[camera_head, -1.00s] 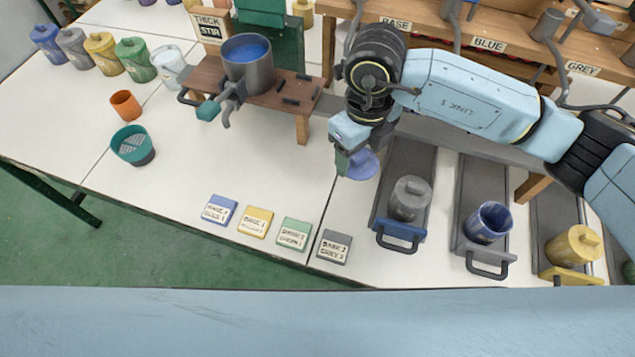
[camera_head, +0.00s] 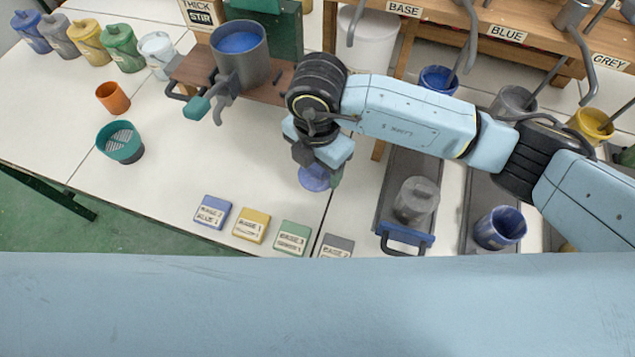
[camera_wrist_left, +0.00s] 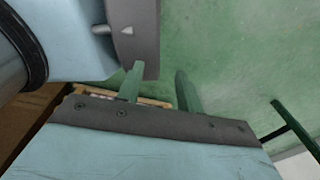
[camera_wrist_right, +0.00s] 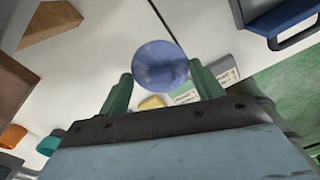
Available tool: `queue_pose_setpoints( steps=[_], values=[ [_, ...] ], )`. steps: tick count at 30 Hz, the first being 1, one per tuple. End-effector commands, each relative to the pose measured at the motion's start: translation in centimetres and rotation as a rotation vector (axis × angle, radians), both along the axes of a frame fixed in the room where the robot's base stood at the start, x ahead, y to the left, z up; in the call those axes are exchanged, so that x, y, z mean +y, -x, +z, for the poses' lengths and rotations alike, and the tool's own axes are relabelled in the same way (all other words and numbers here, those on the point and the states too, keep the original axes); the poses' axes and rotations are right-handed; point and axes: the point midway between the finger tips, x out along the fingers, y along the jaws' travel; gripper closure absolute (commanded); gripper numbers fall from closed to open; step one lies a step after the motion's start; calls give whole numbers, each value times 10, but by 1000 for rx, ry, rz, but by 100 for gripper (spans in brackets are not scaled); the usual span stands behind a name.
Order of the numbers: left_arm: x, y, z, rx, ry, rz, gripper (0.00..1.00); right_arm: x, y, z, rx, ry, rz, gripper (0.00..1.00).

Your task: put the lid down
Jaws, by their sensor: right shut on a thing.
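My right gripper (camera_head: 318,165) is shut on a round blue lid (camera_head: 314,179), held above the white table left of the trays. In the right wrist view the blue lid (camera_wrist_right: 160,66) sits between the green fingertips of the right gripper (camera_wrist_right: 161,84). An open blue pot (camera_head: 500,228), without a lid, stands on a grey tray at the right. My left gripper (camera_wrist_left: 160,85) shows only in the left wrist view. Its green fingers are apart with nothing between them, over green floor.
Coloured cards (camera_head: 250,225) lie near the table's front edge. A metal pot of blue paint (camera_head: 240,52) stands on a brown stand. White table left of the lid is clear.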

Motion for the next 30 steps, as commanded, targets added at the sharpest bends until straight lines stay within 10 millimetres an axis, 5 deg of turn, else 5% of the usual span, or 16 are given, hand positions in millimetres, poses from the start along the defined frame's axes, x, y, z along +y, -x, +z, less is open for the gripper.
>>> queue_pose_setpoints(
  steps=[3, 16, 28, 29, 30],
  values=[
    [3, 0, -4, 0, -3, -2, 64, 0, 0, -23, 2, 1, 1, 56],
    [8, 0, -11, 1, -11, -5, 64, 0, 0, -69, 0, 0, 2, 56],
    [15, 0, -13, 1, -19, -8, 64, 0, -1, -75, -1, -1, 3, 56],
    [15, 0, -13, 2, -21, -8, 64, 0, -1, -75, -1, -1, 3, 32],
    [16, 0, -12, 2, -21, -8, 64, 0, 0, -74, -1, -1, 3, 26]
  ],
)
